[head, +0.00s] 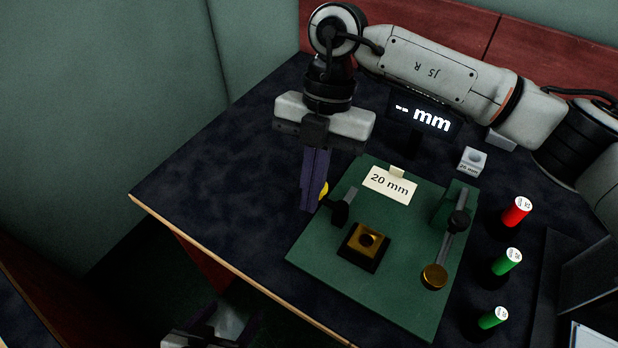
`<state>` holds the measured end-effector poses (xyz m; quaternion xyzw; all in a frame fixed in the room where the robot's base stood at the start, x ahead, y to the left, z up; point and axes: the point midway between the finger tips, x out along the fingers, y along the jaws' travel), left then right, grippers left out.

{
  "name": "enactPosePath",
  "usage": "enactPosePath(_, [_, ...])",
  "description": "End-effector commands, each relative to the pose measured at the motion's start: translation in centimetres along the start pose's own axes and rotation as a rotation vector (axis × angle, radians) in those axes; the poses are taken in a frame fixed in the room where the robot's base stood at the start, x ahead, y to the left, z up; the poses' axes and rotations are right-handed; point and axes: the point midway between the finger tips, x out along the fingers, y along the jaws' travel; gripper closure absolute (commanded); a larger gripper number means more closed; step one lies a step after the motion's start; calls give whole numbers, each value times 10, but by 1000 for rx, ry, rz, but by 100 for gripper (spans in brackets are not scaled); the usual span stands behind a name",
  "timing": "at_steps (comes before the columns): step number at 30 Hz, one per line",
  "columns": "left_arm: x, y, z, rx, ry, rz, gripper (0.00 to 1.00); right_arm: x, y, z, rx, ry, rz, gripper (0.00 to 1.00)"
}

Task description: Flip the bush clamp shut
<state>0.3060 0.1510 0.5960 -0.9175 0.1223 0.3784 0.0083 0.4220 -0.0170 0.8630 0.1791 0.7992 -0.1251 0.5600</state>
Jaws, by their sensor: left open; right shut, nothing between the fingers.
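A green fixture plate (405,310) lies on the dark table. A gold square block (368,237) with a round hole sits in a black base on it. At the plate's left edge stands a small black clamp part (341,211), with a yellow piece (323,190) partly hidden behind my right gripper. On the right a grey lever (447,246) with a brass knob at its end slants down from a green post; I cannot tell which part is the bush clamp. My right gripper (311,207) points down, shut and empty, beside the yellow piece. My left gripper (220,330) is open at the bottom edge, partly cut off.
A "20 mm" card (389,184) stands at the plate's back. A display (422,117) reads "-- mm". A grey block (472,160) lies to its right. One red cylinder (516,212) and two green cylinders (506,261) stand right of the plate. The table's left part is clear.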

Motion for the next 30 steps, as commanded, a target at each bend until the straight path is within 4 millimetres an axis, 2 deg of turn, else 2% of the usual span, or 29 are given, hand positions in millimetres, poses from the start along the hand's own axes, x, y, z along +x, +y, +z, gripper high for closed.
enactPosePath(6, [0,0,1,-1,-4,0,28,-4,0,18,-1,0,-1,100])
enactPosePath(13, [1,0,6,-2,-11,-1,28,-4,0,20,-3,0,-1,100])
enactPosePath(30, [-3,-1,0,-3,-4,-2,28,-7,-8,25,78,0,28,100])
